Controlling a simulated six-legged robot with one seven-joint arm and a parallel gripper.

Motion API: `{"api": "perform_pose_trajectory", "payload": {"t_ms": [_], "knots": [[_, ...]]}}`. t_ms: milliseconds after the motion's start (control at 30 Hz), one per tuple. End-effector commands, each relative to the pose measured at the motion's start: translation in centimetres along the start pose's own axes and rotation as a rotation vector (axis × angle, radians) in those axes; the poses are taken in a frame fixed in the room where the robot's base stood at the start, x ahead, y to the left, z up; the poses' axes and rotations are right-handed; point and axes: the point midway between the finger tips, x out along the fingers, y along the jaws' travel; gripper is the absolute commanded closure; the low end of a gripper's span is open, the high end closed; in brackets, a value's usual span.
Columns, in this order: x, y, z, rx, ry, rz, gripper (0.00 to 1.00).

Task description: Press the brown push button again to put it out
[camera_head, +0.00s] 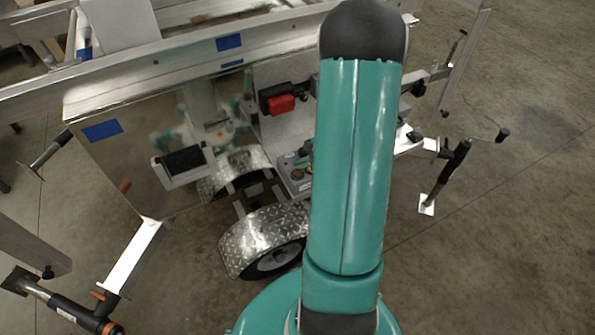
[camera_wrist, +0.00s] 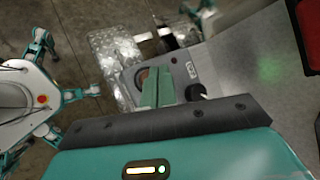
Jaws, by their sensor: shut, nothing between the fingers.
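My gripper (camera_wrist: 157,78) shows in the wrist view as two teal fingers pressed together, with nothing between them, over a grey control panel (camera_wrist: 184,60). A round brownish part (camera_wrist: 141,77) shows just left of the fingers and is partly hidden by them. It may be the brown push button, but I cannot tell for sure, nor whether the fingers touch it or whether it is lit.
A black knob (camera_wrist: 196,91) stands right of the fingers. A red box-like part (camera_head: 281,104) is on the upright plate above the panel. A diamond-plate wheel fender (camera_head: 256,232) lies below left. Trailer rails surround the panel; concrete floor at the right is fairly open.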

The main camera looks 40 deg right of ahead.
Motion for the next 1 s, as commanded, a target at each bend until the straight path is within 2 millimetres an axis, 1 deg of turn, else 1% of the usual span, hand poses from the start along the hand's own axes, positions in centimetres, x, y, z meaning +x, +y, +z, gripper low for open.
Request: {"api": "perform_pose_trajectory", "payload": {"t_ms": [600, 1000], "knots": [[-3.8, -2.8, 2.8, -0.002, 0.000, -0.001, 1.00], [-4.0, -3.0, 3.1, -0.004, -0.001, 0.001, 1.00]]}}
